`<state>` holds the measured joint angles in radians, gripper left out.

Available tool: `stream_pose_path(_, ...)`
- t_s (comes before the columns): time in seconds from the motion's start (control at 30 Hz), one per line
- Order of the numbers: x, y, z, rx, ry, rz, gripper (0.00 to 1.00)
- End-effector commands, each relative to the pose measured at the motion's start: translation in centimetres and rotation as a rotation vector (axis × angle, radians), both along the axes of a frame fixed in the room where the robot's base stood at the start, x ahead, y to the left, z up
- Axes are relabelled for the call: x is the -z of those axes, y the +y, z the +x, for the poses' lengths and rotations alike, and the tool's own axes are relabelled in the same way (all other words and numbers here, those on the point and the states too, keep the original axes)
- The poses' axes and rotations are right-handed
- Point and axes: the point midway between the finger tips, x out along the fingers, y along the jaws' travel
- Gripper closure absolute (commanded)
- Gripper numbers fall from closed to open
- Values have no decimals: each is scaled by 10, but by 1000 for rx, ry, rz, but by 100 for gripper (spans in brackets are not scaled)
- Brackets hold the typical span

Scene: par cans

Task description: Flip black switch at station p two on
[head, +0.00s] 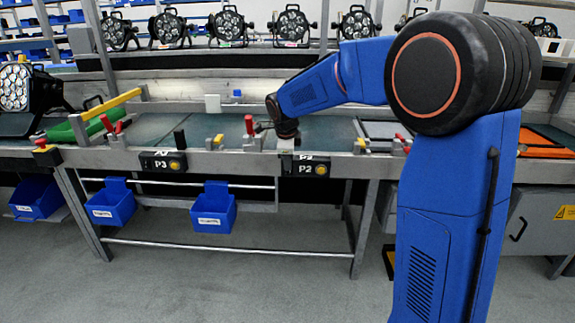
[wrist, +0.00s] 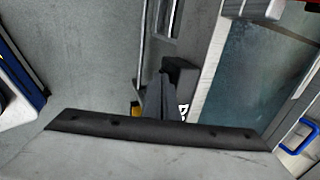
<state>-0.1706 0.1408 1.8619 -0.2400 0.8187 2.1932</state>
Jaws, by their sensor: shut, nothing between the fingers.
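The station P2 control box (head: 306,169) is on the front rail of the workbench, with a white P2 label and a yellow button at its right end. My gripper (head: 287,146) is at the rail directly over the left part of this box and covers part of it. The box's black switch cannot be made out in the head view. In the wrist view my dark fingers (wrist: 160,98) are shut and empty. A black block (wrist: 181,76), possibly the switch, is right beside them, with part of the P2 label below it. I cannot tell whether they touch.
Red-handled clamps (head: 249,127) stand along the bench edge. Blue bins (head: 213,207) hang below. Stage lights (head: 229,26) line the rear shelf. The floor in front is clear.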

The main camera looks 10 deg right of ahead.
Motion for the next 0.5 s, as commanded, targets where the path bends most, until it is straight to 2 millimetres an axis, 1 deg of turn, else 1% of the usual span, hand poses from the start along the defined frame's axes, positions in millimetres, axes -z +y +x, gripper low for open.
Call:
stream_pose_path(0.23,-2,0,0,0,0,0,100)
stream_pose_path(0.5,-12,0,0,0,-1,0,100)
